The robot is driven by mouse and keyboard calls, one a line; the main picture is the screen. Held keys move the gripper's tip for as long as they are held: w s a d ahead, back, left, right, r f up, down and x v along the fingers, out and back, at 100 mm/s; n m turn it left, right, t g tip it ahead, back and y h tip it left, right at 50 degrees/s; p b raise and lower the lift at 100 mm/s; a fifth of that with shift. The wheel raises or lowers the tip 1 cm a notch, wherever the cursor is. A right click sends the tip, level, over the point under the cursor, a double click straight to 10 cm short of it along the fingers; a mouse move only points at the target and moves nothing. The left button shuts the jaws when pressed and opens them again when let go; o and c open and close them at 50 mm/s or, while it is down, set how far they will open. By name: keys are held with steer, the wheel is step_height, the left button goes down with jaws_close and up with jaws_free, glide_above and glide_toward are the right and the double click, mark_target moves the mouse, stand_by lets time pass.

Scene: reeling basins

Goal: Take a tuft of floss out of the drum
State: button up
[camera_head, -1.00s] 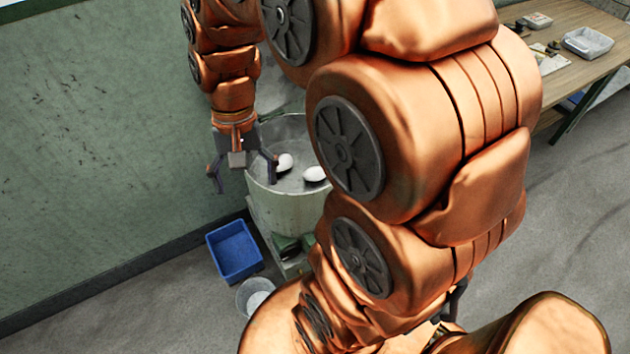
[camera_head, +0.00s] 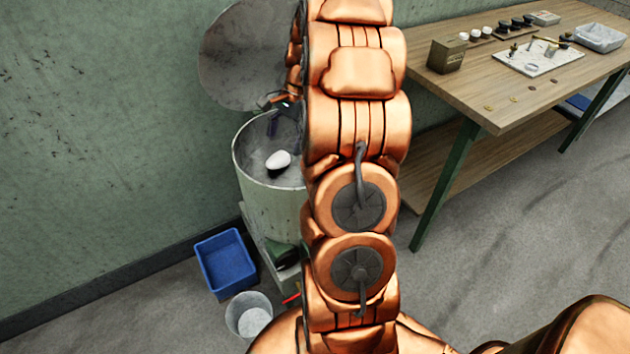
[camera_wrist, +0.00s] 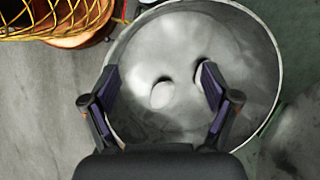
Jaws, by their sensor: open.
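The drum (camera_head: 262,195) is a pale round vessel against the green wall, with its round lid (camera_head: 240,60) standing open behind it. A white tuft of floss (camera_head: 278,160) lies inside; in the wrist view a tuft (camera_wrist: 162,95) sits between my fingers in the picture. A second white tuft (camera_wrist: 199,73) is mostly hidden behind the right finger. My gripper (camera_wrist: 160,78) is open and empty, pointing down over the drum's interior. In the head view my arm hides the drum's right side and most of the gripper. The remaining height above the tufts is hard to judge.
A blue bin (camera_head: 226,262) and a white bucket (camera_head: 248,314) stand on the floor before the drum. A wooden table (camera_head: 490,95) with small items stands at right. Yellow netting (camera_wrist: 65,15) shows at the wrist view's upper left. The floor at right is clear.

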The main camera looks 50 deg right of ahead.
steer(key=d+f+m+b, duration=0.2)
steer(key=d+f, duration=0.2)
steer(key=s+d+f+m+t+b, duration=0.1)
steer(key=d+f+b, duration=0.1)
steer(key=d+f, duration=0.3)
steer(key=d+f+m+b, duration=0.2)
steer(key=d+f, duration=0.2)
steer(key=d, duration=0.1)
steer(key=shift+s+d+f+m, duration=0.2)
steer(key=shift+d+f+m, duration=0.1)
steer(key=shift+f, duration=0.1)
steer(key=shift+x, duration=1.4)
steer(key=shift+t, duration=0.3)
steer(key=shift+w+b+x, duration=0.15)
steer(key=shift+x, duration=1.1)
steer(key=shift+w+b+x, duration=0.15)
steer(key=shift+w+x, duration=0.05)
steer(key=shift+x, duration=1)
steer(key=c, duration=1.3)
